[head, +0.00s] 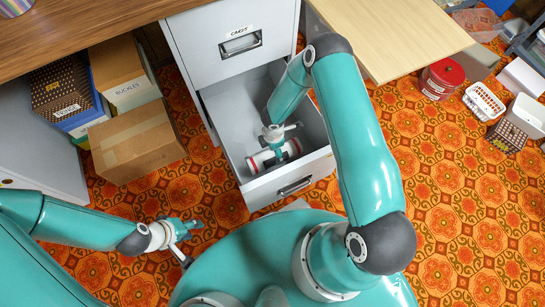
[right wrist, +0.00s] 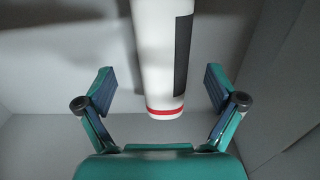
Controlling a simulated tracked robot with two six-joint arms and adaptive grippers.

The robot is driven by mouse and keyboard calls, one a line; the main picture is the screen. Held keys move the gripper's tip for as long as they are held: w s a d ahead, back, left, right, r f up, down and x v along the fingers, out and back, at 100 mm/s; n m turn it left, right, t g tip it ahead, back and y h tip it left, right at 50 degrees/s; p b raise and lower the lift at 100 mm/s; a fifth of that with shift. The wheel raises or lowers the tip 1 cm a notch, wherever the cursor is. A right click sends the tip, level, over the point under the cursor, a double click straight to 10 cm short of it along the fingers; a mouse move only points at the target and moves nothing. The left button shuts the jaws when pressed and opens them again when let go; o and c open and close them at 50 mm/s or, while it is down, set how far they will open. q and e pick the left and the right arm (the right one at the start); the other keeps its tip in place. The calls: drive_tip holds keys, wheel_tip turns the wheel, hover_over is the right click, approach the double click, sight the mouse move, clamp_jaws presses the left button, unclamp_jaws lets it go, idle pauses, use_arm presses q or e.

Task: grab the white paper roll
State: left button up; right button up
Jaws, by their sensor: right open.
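The white paper roll (head: 262,158) lies in the open lower drawer (head: 228,120) of the grey cabinet, near the drawer's front. It has red bands near its ends. The right wrist view shows the white roll (right wrist: 155,45) with a red band and a dark patch on its side. My right gripper (head: 277,143) is inside the drawer over the roll. In the right wrist view my right gripper (right wrist: 160,85) is open, with a finger on either side of the roll and gaps on both sides. My left gripper (head: 190,237) is open and empty over the floor.
The drawer front (head: 290,184) and side walls surround my right gripper. A closed drawer (head: 235,40) is above. Cardboard boxes (head: 137,142) stand left of the cabinet. A pale board (head: 400,30) juts out at upper right. A red tin (head: 441,78) and baskets stand at right.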

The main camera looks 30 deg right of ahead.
drive_tip(key=f+b, duration=0.1)
drive_tip(key=f, duration=0.3)
drive_tip(key=shift+s+a+f+b, duration=0.15)
drive_tip(key=shift+s+b, duration=0.05)
drive_tip(key=shift+b, duration=0.2)
drive_tip(key=shift+f, duration=0.45)
drive_tip(key=shift+r, duration=0.1)
drive_tip(key=c, duration=1.4)
wheel_tip(320, 180, up, 20)
drive_tip(key=p, duration=0.6)
drive_tip(key=shift+p, duration=0.4)
